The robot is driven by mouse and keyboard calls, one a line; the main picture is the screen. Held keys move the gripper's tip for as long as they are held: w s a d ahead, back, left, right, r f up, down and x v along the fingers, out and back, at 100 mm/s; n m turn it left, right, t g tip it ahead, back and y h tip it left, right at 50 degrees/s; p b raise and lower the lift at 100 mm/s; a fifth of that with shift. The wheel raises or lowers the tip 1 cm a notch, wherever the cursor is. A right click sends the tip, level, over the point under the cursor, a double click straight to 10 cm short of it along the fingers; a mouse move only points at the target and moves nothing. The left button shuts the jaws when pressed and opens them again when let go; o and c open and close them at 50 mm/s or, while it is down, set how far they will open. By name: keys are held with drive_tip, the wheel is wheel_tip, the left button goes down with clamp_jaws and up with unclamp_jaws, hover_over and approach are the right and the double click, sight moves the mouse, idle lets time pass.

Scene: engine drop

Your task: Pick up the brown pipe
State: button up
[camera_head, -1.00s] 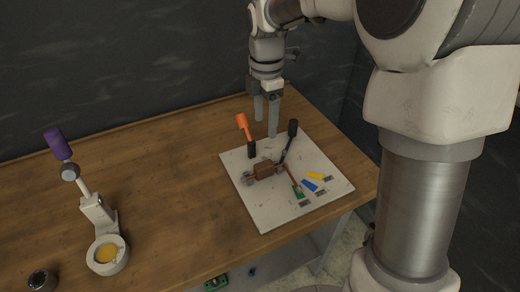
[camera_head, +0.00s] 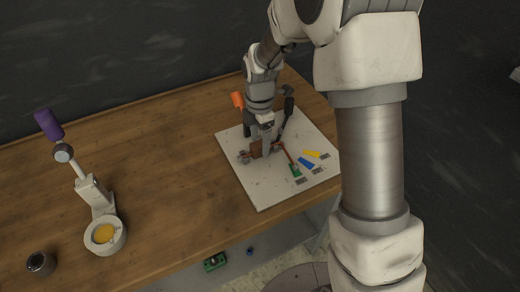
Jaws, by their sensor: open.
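A white board (camera_head: 262,190) lies on the wooden table. On it is a small assembly with a brown block (camera_head: 256,149) and a thin reddish-brown pipe (camera_head: 287,153) that slopes down to a small green part (camera_head: 295,170). My gripper (camera_head: 259,146) is open and points down at the brown block, with its fingers overlapping it in the picture. The thin pipe is to the right of the fingers. Whether the fingers touch the block cannot be told. The gripper partly hides the block and the assembly behind it.
Blue (camera_head: 306,163) and yellow (camera_head: 312,154) pieces lie on the board's right. A white stand (camera_head: 94,194) with a purple top is far left. The table's middle is clear.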

drive_tip(key=shift+f, duration=0.8)
clamp_jaws()
